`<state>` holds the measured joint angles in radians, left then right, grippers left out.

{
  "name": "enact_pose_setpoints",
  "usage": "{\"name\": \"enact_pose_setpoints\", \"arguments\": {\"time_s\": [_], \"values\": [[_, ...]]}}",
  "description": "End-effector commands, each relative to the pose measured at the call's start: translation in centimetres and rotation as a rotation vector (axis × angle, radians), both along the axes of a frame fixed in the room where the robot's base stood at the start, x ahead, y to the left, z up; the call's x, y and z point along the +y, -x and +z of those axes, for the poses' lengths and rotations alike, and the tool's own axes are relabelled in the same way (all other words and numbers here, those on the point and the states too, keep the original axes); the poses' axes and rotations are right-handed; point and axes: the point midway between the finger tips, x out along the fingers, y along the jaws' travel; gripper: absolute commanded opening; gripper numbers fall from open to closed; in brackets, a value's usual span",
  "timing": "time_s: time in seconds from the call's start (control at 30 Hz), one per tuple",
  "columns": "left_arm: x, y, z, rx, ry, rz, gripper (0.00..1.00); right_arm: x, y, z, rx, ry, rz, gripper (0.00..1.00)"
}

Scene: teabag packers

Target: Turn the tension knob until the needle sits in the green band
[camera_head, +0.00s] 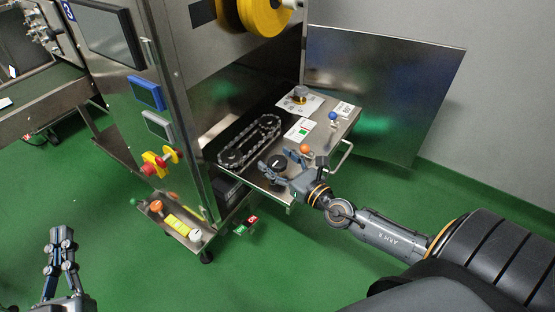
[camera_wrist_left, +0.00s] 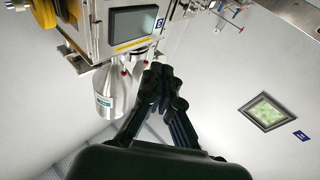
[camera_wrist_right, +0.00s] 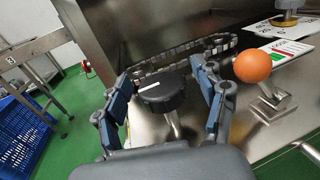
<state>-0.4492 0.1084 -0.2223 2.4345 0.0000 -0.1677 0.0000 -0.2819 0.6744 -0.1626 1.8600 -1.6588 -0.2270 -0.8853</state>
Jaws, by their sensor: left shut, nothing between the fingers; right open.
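A black round knob (camera_wrist_right: 162,92) with a white mark on top stands on a metal stem in the right wrist view. It also shows on the steel shelf in the head view (camera_head: 277,160). My right gripper (camera_wrist_right: 165,80) is open, with one finger on each side of the knob. I cannot tell whether the fingers touch it. A white card with green and red patches (camera_wrist_right: 287,48) lies beyond the orange ball; in the head view the card (camera_head: 299,129) is too small to read a needle. My left gripper (camera_head: 61,235) is shut and empty, over the floor at lower left.
An orange ball knob (camera_wrist_right: 253,66) on a lever stands close right of my right gripper. A chain loop (camera_head: 250,142) lies behind the black knob. A blue ball lever (camera_head: 332,117) stands further right. A blue crate (camera_wrist_right: 22,125) is at left in the right wrist view.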

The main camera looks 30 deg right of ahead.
Motion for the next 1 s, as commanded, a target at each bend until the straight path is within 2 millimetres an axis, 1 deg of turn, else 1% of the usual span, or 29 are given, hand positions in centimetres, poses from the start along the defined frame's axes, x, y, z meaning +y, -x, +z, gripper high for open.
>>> {"name": "enact_pose_setpoints", "arguments": {"time_s": [0.23,0.37,0.4,0.47,0.5,0.77,0.93,1.0], "values": [[0.0,0.0,-0.1,0.002,0.000,0.000,0.00,0.0,0.0,0.0,0.000,0.000,0.001,0.70],[0.0,0.0,-0.1,0.002,-0.001,0.000,0.00,0.0,0.0,0.0,0.000,0.000,0.001,0.43],[0.0,0.0,-0.1,0.002,-0.001,0.001,0.00,0.0,0.0,0.0,0.000,0.000,0.000,0.35],[0.0,0.0,-0.1,0.002,-0.001,0.001,0.00,0.0,0.0,0.0,0.000,0.000,0.001,0.23],[0.0,0.0,-0.1,0.002,-0.001,0.001,0.00,0.0,0.0,0.0,0.000,0.000,0.001,0.15],[0.0,-0.1,-0.2,0.020,-0.006,0.001,0.00,0.0,0.0,0.1,0.000,-0.001,-0.006,0.15],[0.3,-0.3,-2.5,0.149,-0.040,0.008,0.00,0.0,0.0,0.2,0.000,-0.003,-0.028,0.15],[0.5,-0.2,-3.8,0.223,-0.058,0.013,0.00,0.1,0.0,0.2,0.000,-0.003,-0.042,0.15]]}}
